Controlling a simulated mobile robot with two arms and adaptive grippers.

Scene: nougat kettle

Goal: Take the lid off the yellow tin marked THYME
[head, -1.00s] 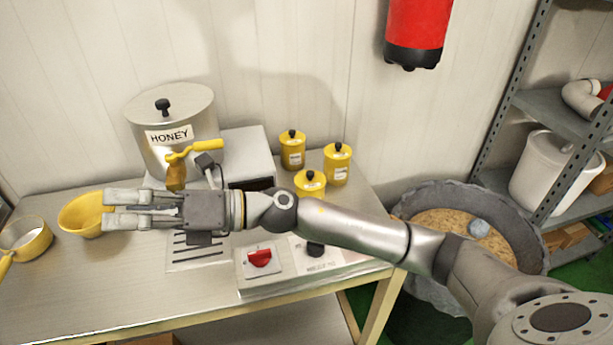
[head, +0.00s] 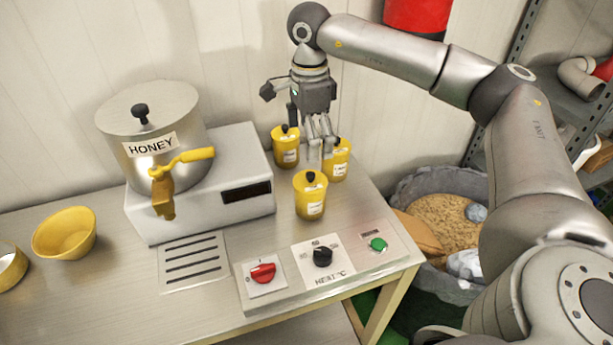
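Three small yellow tins with black-knobbed lids stand on the steel table: a back-left tin (head: 286,152), a back-right tin (head: 339,165) and a front tin (head: 310,202). Each has a white label, too small to read, so I cannot tell which is THYME. All three lids are on. My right gripper (head: 321,146) points down among the tins, its fingers apart and empty. Its fingertips are beside the back-right tin's left edge and partly overlap it in view; I cannot tell whether they touch. My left gripper is out of view.
A HONEY pot (head: 152,120) with a yellow tap stands on a white machine (head: 215,205) to the left. A control panel (head: 320,262) with knobs lies at the table's front right. A yellow bowl (head: 64,236) is at the left. The wall is close behind the tins.

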